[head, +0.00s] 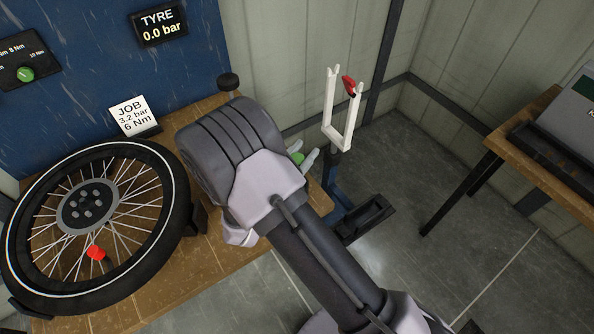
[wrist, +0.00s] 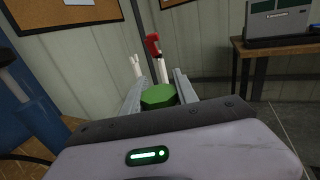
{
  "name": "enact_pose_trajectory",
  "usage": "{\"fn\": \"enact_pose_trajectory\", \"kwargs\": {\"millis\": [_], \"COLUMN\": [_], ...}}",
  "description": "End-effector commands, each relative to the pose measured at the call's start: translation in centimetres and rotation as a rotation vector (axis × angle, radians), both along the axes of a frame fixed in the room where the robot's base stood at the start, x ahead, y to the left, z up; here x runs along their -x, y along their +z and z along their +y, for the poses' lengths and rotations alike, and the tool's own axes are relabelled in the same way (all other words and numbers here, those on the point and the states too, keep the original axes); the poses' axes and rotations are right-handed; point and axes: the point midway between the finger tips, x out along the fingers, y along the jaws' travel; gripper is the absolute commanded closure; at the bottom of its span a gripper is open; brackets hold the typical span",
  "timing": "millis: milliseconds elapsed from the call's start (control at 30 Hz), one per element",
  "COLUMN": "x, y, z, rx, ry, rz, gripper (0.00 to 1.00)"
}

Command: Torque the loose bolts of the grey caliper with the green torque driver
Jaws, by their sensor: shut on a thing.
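My gripper (head: 306,159) is shut on the green torque driver (wrist: 158,97), whose green top shows between the two fingers in the wrist view. In the head view only a small green part of the driver (head: 297,158) shows beside my arm. A white fork (head: 329,125) stands upright beyond the gripper, also seen in the wrist view (wrist: 137,67). A red part (head: 349,86) sits on its right prong; it shows in the wrist view too (wrist: 153,43). I cannot make out a grey caliper or its bolts. The driver's tip is hidden.
A spoked wheel (head: 178,215) with a red cap (head: 96,253) lies on the wooden bench (head: 200,285). A job card (head: 133,116) reads 3.2 bar, 6 Nm. A torque dial panel (head: 22,50) and tyre display (head: 158,23) hang behind.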

Motion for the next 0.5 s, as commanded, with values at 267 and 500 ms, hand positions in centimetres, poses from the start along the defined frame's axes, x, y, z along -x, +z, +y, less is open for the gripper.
{"fn": "enact_pose_trajectory", "kwargs": {"millis": [267,500], "x": [0.0,0.0], "y": [2.7,8.7], "z": [0.0,0.0], "rx": [-0.003,-0.002], "ry": [0.000,0.001], "rz": [-0.003,-0.002], "gripper": [1.00,1.00]}}
